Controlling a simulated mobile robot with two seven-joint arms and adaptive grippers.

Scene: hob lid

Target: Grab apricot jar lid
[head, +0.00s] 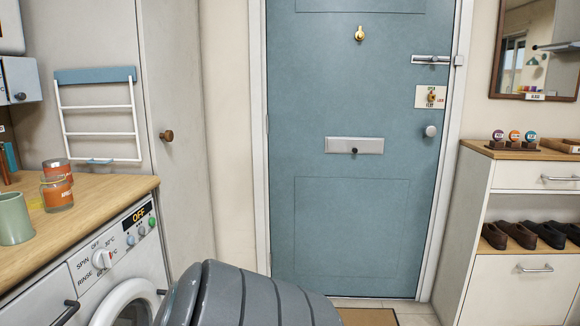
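Two small glass jars with orange-red contents stand close together on the wooden worktop at the left. The front jar (57,193) has an orange label whose writing is too small to read. The rear jar (56,168) is partly hidden behind it. I cannot tell which one is apricot, and no separate lid can be made out clearly. Neither of my grippers is in view.
A green mug (14,219) stands left of the jars, near the worktop (98,203) edge. A washing machine (128,265) is below. A blue door (350,90) is ahead; a shoe cabinet (507,285) stands at the right.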

